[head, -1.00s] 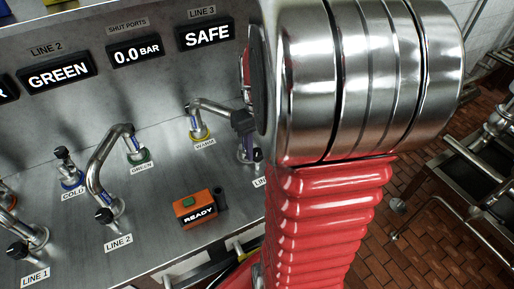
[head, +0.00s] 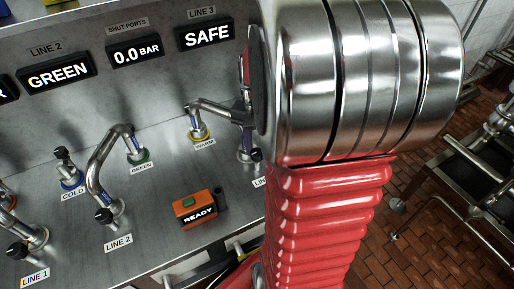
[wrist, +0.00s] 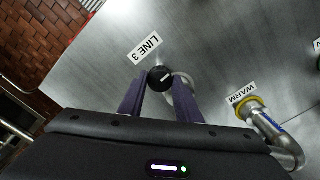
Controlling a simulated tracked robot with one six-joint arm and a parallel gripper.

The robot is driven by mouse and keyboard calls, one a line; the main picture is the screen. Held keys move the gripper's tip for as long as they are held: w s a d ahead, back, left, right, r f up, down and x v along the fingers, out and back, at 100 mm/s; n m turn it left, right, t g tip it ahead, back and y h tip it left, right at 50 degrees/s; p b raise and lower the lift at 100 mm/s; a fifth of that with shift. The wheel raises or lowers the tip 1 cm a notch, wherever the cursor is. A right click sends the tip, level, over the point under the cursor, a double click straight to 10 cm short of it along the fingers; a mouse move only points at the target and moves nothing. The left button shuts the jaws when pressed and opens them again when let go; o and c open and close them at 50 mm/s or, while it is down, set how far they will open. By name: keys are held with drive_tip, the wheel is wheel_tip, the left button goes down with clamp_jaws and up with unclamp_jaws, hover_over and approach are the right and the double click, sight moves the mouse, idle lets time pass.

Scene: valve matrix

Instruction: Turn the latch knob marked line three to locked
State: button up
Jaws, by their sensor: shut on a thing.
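The line three latch knob (wrist: 160,76) is a round black cap beside the LINE 3 label (wrist: 144,48) in the wrist view. My gripper (wrist: 161,88) has its two purple fingers on either side of the knob, shut on it. The knob (head: 257,155) shows small and dark in the head view, at the edge of my arm. The line 3 pipe (head: 218,108) arches over to the yellow-collared WARM port (head: 199,134). The line 3 display (head: 207,35) reads SAFE. My arm hides much of the gripper and label in the head view.
The line 2 pipe (head: 97,165) arches to the GREEN port (head: 139,156), with its knob (head: 104,215) below. An orange READY box (head: 199,205) sits on the panel between lines 2 and 3. The COLD port (head: 70,180) and line 1 knob (head: 18,250) are farther left.

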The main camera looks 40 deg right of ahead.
sight(257, 152)
drive_tip(key=shift+m, duration=0.5)
drive_tip(key=o, duration=1.1)
drive_tip(key=shift+c, duration=0.2)
wheel_tip(257, 152, up, 14)
drive_tip(key=shift+f, duration=0.15)
idle(0.4)
